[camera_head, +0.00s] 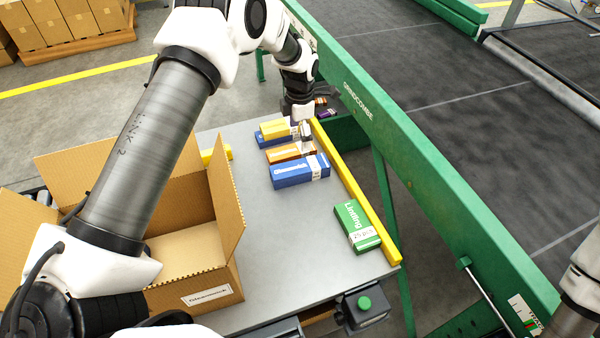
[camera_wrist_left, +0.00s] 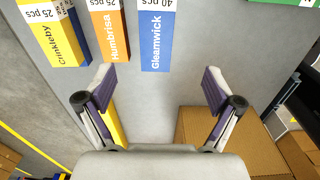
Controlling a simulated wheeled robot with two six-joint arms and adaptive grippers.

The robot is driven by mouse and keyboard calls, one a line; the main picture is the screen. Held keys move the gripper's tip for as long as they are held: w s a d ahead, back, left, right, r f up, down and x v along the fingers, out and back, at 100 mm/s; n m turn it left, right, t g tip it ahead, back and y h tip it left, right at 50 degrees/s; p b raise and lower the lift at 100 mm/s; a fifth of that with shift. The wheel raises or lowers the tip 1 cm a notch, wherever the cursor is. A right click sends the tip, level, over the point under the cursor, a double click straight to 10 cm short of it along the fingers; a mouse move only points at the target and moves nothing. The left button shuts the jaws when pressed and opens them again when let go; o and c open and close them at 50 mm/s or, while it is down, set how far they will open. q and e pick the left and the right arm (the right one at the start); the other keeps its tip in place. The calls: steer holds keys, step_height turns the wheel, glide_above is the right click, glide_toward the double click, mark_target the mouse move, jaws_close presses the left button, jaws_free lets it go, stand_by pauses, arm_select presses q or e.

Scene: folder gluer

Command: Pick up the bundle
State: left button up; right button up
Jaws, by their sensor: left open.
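Several carton bundles lie in a row on the grey table. The blue Gleamwick bundle (camera_head: 300,172) is nearest the front of the row; it shows in the left wrist view (camera_wrist_left: 157,42) ahead of the fingers. Behind it is the orange Humbrisa bundle (camera_head: 285,155), also in the wrist view (camera_wrist_left: 109,38). Beyond is a yellow Crinkleby bundle (camera_head: 273,129) (camera_wrist_left: 48,35) with blue below it. A green Linting bundle (camera_head: 355,225) lies apart at right. My left gripper (camera_head: 304,133) (camera_wrist_left: 158,75) is open and empty, above the row; its fingers partly hide the bundles. My right gripper is out of view.
An open cardboard box (camera_head: 228,250) stands on the table's left side. A yellow rail (camera_head: 358,195) lines the right edge, beside a green conveyor frame (camera_head: 440,190). Bare table (camera_head: 290,240) lies between box and green bundle. A button box (camera_head: 366,308) is at the front.

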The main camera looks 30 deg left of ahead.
arm_select(q)
steer(key=b, duration=0.6)
glide_above(300, 166)
steer(key=f, duration=0.7)
steer(key=shift+s+d+f, duration=0.1)
steer(key=shift+s+f, duration=0.1)
steer(key=shift+f, duration=0.1)
steer(key=shift+s+f, duration=0.1)
steer(key=shift+f, duration=0.2)
steer(key=f, duration=0.6)
steer(key=shift+w+f, duration=0.3)
steer(key=c, duration=1.5)
